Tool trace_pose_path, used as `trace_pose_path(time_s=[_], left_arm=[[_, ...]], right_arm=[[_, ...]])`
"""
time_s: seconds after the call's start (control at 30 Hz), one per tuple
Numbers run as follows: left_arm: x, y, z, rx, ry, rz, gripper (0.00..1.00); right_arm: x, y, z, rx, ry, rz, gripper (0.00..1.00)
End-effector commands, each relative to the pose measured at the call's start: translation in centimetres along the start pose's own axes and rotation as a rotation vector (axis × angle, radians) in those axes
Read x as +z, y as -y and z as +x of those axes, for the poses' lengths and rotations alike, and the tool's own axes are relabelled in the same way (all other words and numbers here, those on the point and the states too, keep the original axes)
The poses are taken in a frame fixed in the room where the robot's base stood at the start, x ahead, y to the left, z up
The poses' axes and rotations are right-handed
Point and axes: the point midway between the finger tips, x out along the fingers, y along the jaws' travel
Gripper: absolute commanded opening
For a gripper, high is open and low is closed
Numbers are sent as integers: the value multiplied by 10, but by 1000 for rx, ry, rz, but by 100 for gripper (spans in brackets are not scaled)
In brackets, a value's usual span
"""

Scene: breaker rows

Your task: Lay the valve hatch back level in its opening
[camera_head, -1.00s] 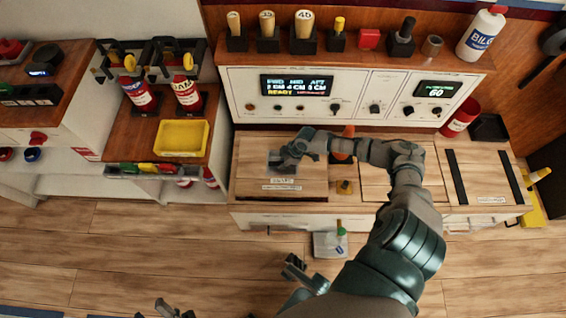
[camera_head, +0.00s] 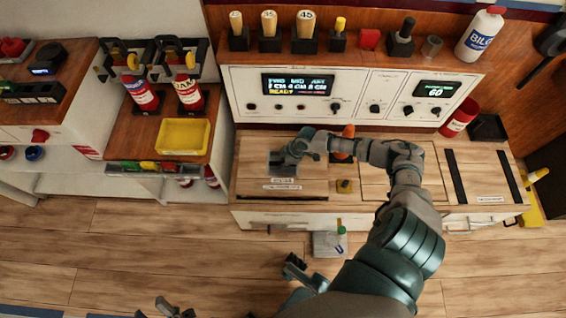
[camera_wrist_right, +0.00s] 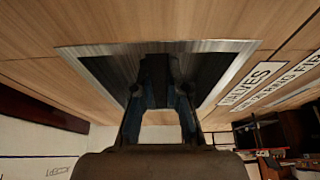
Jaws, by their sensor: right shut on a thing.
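The valve hatch (camera_head: 252,172) is a pale wooden panel at the left of the bench top, labelled at its front. A thin dark gap shows along its front edge, so it looks close to level; I cannot tell whether it is fully flush. My right gripper (camera_head: 284,162) is over the hatch's recessed handle area. In the right wrist view, the gripper (camera_wrist_right: 158,75) is shut at the dark, metal-framed recess, with the VALVES label (camera_wrist_right: 250,84) beside it; the gripped handle itself is hidden. My left gripper (camera_head: 167,309) is partly in view at the bottom edge, away from the bench.
Another wooden hatch (camera_head: 432,178) and a panel with black strips (camera_head: 477,164) lie to the right. A small yellow-and-black block (camera_head: 344,186) sits beside the valve hatch. An orange cone-like object (camera_head: 348,132) stands behind my right forearm. The control console (camera_head: 350,98) rises behind the bench.

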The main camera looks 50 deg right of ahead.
Motion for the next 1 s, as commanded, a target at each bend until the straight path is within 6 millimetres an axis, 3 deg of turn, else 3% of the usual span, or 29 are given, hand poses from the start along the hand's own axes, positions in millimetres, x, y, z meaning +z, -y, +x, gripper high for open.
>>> trace_pose_path(time_s=[1.0], left_arm=[[20,1,-15,-6,28,-3,40]], right_arm=[[10,-2,27,2,-6,1,0]])
